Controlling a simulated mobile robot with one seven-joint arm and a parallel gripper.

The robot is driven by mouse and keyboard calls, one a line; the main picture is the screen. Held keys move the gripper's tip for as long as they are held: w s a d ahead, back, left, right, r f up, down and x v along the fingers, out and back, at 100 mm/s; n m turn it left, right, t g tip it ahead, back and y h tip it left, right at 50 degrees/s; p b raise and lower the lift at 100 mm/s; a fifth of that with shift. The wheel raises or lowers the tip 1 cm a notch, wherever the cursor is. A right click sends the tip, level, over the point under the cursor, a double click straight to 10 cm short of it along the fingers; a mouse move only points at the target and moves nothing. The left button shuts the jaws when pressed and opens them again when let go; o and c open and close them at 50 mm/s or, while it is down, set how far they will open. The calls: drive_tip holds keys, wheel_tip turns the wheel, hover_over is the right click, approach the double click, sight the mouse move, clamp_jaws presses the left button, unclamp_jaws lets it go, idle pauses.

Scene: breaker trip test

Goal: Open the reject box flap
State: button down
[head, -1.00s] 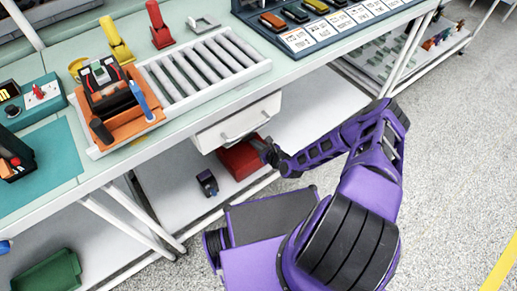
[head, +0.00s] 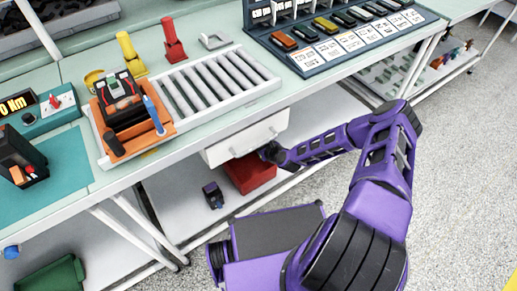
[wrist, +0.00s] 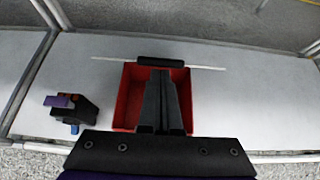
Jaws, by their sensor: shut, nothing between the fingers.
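A red box (head: 250,173) stands on the lower shelf under the bench. In the wrist view the red box (wrist: 128,105) shows from above, with red inner walls visible on both sides of my fingers. My gripper (wrist: 160,72) is shut and empty, its fingers pointing over the middle of the box. A black bar (wrist: 160,61) with a thin pale strip (wrist: 108,59) crosses at the fingertips; I cannot tell whether this is the flap or whether they touch. In the head view my gripper (head: 270,152) is at the box's upper right, under the drawer.
A white drawer (head: 245,138) hangs under the bench just above the box. A small dark and purple object (head: 213,195) sits on the shelf left of the box, also in the wrist view (wrist: 72,112). Shelf right of the box is clear.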

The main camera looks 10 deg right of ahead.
drive_tip(key=shift+r, duration=0.15)
drive_tip(key=shift+r, duration=0.6)
drive_tip(key=shift+f, duration=0.1)
